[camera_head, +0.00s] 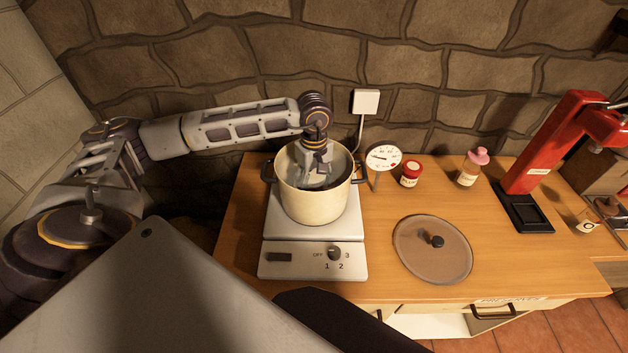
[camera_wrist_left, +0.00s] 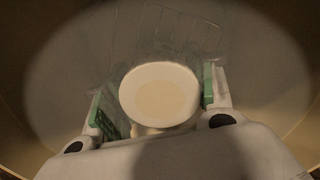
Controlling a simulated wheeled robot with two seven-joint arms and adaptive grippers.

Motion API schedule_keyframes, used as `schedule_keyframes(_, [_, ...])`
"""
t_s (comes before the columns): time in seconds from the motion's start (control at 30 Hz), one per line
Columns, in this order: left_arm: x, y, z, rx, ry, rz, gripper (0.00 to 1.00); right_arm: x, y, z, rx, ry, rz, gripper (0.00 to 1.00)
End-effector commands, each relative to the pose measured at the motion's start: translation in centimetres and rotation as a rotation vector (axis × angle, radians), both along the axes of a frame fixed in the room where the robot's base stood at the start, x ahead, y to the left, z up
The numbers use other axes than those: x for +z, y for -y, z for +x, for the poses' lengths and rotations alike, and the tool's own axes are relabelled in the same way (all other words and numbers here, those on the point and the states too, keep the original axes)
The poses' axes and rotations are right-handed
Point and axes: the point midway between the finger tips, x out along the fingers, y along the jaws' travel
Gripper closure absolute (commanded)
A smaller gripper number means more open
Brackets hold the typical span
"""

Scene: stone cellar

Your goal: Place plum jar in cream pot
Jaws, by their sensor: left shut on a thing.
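The cream pot (camera_head: 312,206) stands upright on the white hotplate, its top open. My left gripper (camera_head: 318,176) reaches down from above into the pot. In the left wrist view the gripper (camera_wrist_left: 158,100) has its green-padded fingers on either side of a jar (camera_wrist_left: 159,94) with a round pale cream lid, and is shut on it. The jar is inside the pot; its label is hidden, so I cannot read whether it is the plum one. Whether its base touches the pot's bottom cannot be told. My right gripper is not in view.
The hotplate (camera_head: 312,262) has a knob in front. A glass lid (camera_head: 410,252) lies on the wooden counter. A red press (camera_head: 545,150) stands farther right. Thin wire lines (camera_wrist_left: 180,28) show inside the pot.

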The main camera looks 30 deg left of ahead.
Motion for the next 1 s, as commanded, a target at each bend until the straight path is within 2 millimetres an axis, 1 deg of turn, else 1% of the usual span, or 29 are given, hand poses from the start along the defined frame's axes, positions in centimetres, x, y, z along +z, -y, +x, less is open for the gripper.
schedule_keyframes(0.2, [-0.2, 0.0, 0.0, 0.000, 0.001, 0.000, 0.81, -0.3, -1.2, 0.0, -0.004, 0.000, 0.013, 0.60])
schedule_keyframes(0.23, [-0.2, 0.0, 0.0, 0.000, 0.000, 0.000, 0.43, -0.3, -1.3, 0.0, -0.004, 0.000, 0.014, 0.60])
schedule_keyframes(0.37, [-0.2, 0.0, 0.0, 0.000, 0.000, 0.000, 0.26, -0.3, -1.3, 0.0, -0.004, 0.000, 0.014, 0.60])
schedule_keyframes(0.4, [-0.2, 0.0, 0.0, 0.000, 0.000, 0.000, 0.24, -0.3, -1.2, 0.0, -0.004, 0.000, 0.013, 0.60])
schedule_keyframes(0.8, [-0.1, 0.0, 0.0, 0.000, 0.000, 0.000, 0.24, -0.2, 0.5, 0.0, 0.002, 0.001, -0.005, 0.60])
schedule_keyframes(0.97, [0.2, 0.0, 0.0, 0.000, 0.001, 0.000, 0.24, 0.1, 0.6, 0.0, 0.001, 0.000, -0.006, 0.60])
schedule_keyframes(1.0, [0.5, 0.0, 0.1, 0.000, 0.003, -0.001, 0.24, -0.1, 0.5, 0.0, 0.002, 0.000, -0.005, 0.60])
